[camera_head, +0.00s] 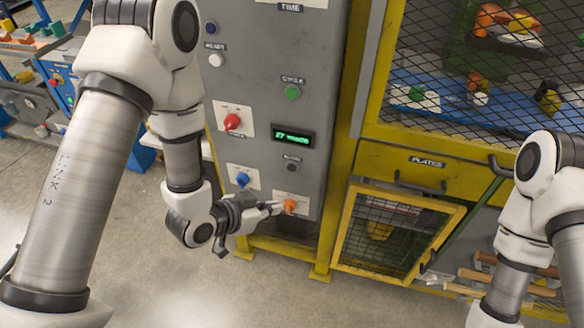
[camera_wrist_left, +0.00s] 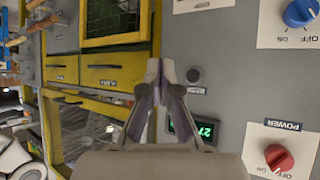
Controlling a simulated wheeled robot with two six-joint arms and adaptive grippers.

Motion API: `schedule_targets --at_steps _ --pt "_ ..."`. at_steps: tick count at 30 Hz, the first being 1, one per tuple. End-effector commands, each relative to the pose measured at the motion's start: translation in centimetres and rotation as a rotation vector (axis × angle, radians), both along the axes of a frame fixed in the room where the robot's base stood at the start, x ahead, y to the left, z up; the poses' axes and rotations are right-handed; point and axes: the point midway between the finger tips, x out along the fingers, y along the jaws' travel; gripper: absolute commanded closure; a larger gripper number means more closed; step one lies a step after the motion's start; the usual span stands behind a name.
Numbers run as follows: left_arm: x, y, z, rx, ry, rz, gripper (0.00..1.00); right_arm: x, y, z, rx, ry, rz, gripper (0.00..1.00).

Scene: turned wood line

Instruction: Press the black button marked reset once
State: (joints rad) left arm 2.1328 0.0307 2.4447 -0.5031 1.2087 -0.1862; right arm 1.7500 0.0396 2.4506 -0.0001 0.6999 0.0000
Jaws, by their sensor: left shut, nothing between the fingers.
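The grey control panel (camera_head: 262,110) carries a small dark button (camera_head: 292,167) under a black label, just below the green display (camera_head: 292,137). The label is too small to read. Another dark button (camera_head: 211,27) sits at the panel's upper left. In the left wrist view, which is turned sideways, the dark button (camera_wrist_left: 193,75) lies right of my left fingertips (camera_wrist_left: 157,68), with its label toward the display (camera_wrist_left: 187,128). My left gripper (camera_head: 274,208) is shut and empty, low in front of the panel near an orange knob (camera_head: 290,205). My right gripper is out of view.
A blue knob (camera_head: 242,179), a red knob (camera_head: 232,122), a green button (camera_head: 292,92) and a white button (camera_head: 216,60) are also on the panel. A yellow frame with a mesh-fronted door (camera_head: 395,230) and a plates drawer (camera_head: 430,165) stands to the right.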

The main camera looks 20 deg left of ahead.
Motion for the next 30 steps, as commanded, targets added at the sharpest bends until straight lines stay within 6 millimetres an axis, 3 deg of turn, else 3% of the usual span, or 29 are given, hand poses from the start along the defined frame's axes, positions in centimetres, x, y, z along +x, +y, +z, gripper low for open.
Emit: schedule_targets --at_steps 8,22,30 --pt "1.0 0.0 0.0 0.001 0.000 -0.001 1.00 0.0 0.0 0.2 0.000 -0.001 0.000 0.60" --pt "7.5 -0.2 0.1 0.001 -0.002 0.000 1.00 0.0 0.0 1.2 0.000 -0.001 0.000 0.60" --pt "8.8 -0.3 0.0 0.000 0.002 0.001 1.00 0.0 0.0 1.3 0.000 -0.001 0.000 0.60"
